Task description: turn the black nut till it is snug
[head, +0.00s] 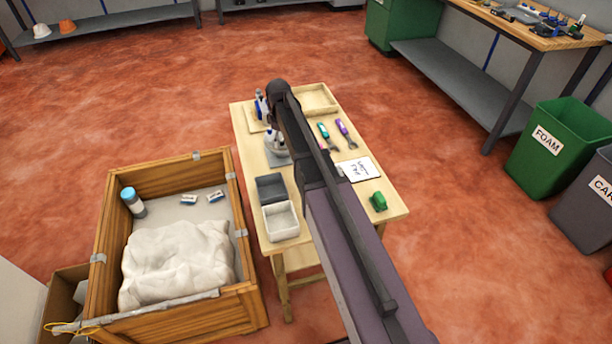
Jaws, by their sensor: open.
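In the head view my arm reaches across the table, and its dark end link covers part of the far left of the tabletop. My gripper's fingers cannot be made out; they are hidden by the arm or too small to tell. A grey and white fixture (276,150) stands at the table's left edge, partly behind the arm. A small blue and white upright item (262,105) stands just beyond it. I cannot make out the black nut, nor whether anything touches it.
The wooden table (393,205) holds a dark bin (271,187), a white bin (281,220), a tray (318,98), two hand tools (345,133), a labelled card (360,169) and a green item (379,201). A wooden crate (163,176) stands at left. Open floor lies beyond.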

